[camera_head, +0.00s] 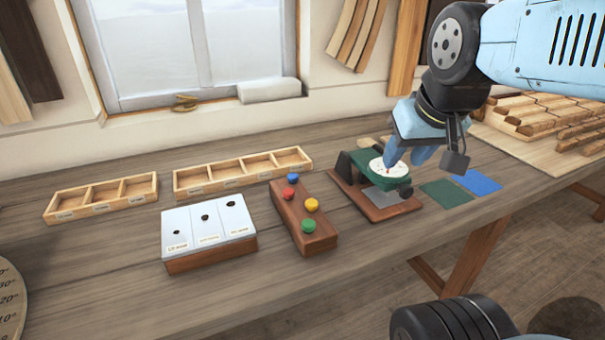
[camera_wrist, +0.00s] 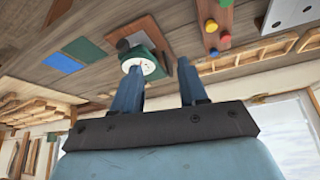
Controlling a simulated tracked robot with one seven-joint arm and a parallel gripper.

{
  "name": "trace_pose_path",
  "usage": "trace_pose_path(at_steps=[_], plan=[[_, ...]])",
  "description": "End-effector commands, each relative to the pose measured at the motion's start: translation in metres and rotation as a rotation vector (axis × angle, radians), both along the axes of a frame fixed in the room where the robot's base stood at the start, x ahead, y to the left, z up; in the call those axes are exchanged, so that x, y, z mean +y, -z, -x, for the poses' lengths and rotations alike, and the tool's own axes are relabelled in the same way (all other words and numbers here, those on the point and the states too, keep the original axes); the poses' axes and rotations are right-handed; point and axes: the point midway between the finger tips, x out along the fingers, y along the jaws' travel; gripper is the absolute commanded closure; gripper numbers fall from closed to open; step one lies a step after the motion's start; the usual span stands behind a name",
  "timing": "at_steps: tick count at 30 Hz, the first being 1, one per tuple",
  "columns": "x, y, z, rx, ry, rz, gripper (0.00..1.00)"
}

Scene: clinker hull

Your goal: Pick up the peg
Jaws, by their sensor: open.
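Several pegs with round coloured heads stand in a brown wooden block (camera_head: 290,222): blue (camera_head: 293,177), red (camera_head: 292,187), yellow (camera_head: 312,205) and green (camera_head: 308,225). The pictures do not show which one is meant. Part of this block shows at the top of the wrist view, with a red head (camera_wrist: 211,26) and a yellow head (camera_wrist: 226,3). My gripper (camera_head: 405,160) is right of the block, over a green device with a white dial (camera_head: 388,170). In the wrist view the two blue fingers (camera_wrist: 158,70) are apart, with no peg between them.
A white-topped block with several holes (camera_head: 208,225) stands left of the peg block. Two divided wooden trays (camera_head: 102,197) lie behind. Green (camera_head: 446,193) and blue (camera_head: 477,182) patches lie right of the dial device. Wooden strips (camera_head: 550,115) lie farther right.

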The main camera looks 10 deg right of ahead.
Motion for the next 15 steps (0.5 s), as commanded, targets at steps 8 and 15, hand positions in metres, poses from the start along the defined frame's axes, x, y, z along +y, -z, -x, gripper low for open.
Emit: trace_pose_path(at_steps=[8, 15], plan=[[0.0001, 0.0, 0.0, 0.0, 0.0, 0.0, 0.57], [0.002, -0.0012, -0.0059, 0.008, 0.003, -0.007, 0.4]])
